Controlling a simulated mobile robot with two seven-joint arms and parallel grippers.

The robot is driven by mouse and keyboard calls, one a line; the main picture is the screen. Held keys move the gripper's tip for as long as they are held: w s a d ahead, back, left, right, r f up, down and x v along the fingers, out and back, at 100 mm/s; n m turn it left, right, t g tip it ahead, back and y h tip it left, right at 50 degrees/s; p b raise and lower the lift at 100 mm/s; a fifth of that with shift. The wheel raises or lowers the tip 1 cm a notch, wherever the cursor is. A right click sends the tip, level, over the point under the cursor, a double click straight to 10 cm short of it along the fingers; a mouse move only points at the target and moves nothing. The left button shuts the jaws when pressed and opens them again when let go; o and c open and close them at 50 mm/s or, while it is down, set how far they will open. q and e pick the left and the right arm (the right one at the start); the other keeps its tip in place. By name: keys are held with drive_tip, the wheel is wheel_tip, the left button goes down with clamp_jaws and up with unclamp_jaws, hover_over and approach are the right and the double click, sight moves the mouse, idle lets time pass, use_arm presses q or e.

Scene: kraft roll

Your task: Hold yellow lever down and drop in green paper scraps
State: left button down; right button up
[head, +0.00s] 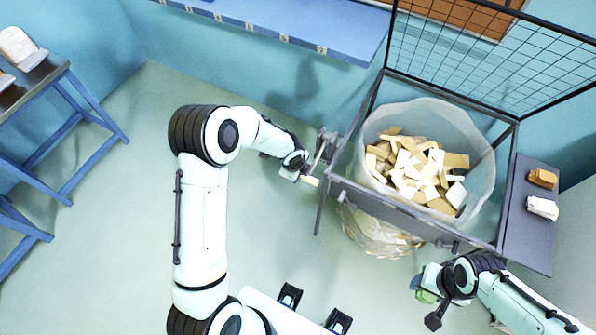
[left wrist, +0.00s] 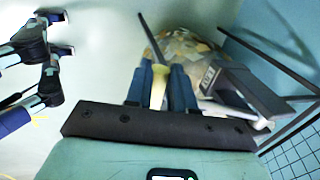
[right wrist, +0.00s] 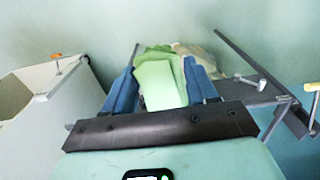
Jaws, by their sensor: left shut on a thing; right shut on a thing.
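The yellow lever (head: 311,181) sticks out at the left side of a grey metal stand (head: 395,203). My left gripper (head: 301,174) is shut on it; the left wrist view shows the lever (left wrist: 158,86) between the fingers. The stand holds an open clear bag (head: 482,160) heaped with tan and white scraps. My right gripper (head: 427,284) is shut on the green paper scraps (head: 427,296), below and outside the stand's front bar. In the right wrist view the green scraps (right wrist: 158,84) sit between the fingers, partly hiding what is behind.
A black mesh panel (head: 480,55) rises behind the bag. A grey side shelf (head: 527,235) carries a brown item (head: 542,178) and a white item (head: 542,208). A pale bin (right wrist: 75,95) stands left in the right wrist view. Blue-legged tables (head: 75,150) stand far left; the floor between is clear.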

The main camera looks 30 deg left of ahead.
use_arm(q)
drive_tip(key=shift+s+a+f+g, duration=0.15)
drive_tip(key=shift+s+f+g, duration=0.25)
drive_tip(key=shift+s, duration=0.45)
drive_tip(key=shift+r, duration=2.1)
drive_tip(key=c, duration=0.9)
unclamp_jaws()
drive_tip(key=shift+r, duration=0.2)
use_arm(e)
drive_tip(key=shift+s, duration=0.1)
use_arm(q)
drive_tip(key=shift+w, duration=0.15)
drive_tip(key=r, duration=0.4)
drive_tip(key=s+r, duration=0.1)
drive_tip(key=r, duration=0.3)
drive_tip(key=s+r, duration=0.1)
drive_tip(key=r, duration=0.2)
drive_tip(key=shift+s+r, duration=0.2)
drive_tip(key=shift+r, duration=0.2)
